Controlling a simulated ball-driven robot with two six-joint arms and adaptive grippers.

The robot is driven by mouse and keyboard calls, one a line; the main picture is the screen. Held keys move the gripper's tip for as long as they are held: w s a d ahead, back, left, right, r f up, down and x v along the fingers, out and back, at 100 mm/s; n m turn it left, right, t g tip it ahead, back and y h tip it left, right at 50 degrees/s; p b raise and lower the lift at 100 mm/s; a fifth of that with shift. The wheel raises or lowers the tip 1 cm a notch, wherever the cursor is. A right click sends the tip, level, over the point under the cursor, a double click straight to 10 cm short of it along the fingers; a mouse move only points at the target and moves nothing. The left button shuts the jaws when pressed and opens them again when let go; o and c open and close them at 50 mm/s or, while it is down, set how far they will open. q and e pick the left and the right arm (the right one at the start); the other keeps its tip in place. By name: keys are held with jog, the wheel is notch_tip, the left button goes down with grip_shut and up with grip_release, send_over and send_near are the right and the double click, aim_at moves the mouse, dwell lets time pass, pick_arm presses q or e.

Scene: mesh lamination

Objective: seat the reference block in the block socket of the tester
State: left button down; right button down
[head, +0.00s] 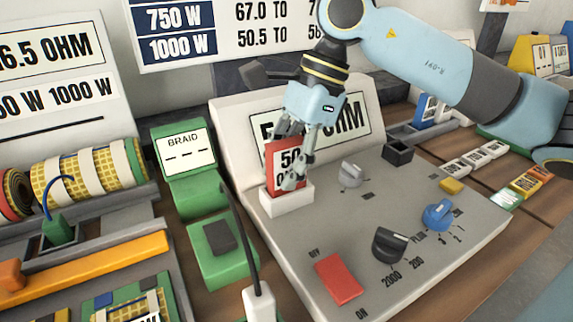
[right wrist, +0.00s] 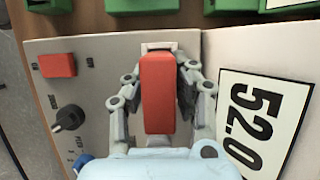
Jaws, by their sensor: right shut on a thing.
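The red reference block (head: 281,158), with a white label starting "50", stands upright at the white block socket (head: 287,201) on the grey tester (head: 330,230). Its lower end meets the socket's opening; how deep it sits is hidden. My right gripper (head: 292,165) is shut on the block from above, its fingers on both sides. In the right wrist view the red block (right wrist: 157,92) lies between the fingers, with a bit of the white socket (right wrist: 158,46) showing past its end. My left gripper is not in view.
The tester panel carries a red switch (head: 339,279), a black knob (head: 390,244), a blue knob (head: 438,214) and a grey knob (head: 351,174). Its sloped display (head: 352,128) stands behind the socket.

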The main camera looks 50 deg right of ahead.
jog(key=shift+f, duration=0.2)
jog(key=c, duration=1.1)
grip_release()
jog(key=shift+r, duration=0.1)
jog(key=shift+r, duration=0.25)
jog(key=p+v, duration=0.1)
jog(key=v, duration=0.6)
jog(key=shift+d+f, duration=0.1)
jog(key=shift+d, duration=0.1)
jog(key=p, duration=0.4)
send_near(299, 138)
jog(key=x, duration=0.2)
jog(key=shift+a+f, duration=0.2)
jog(key=shift+a, duration=0.05)
jog(key=shift+f, duration=0.1)
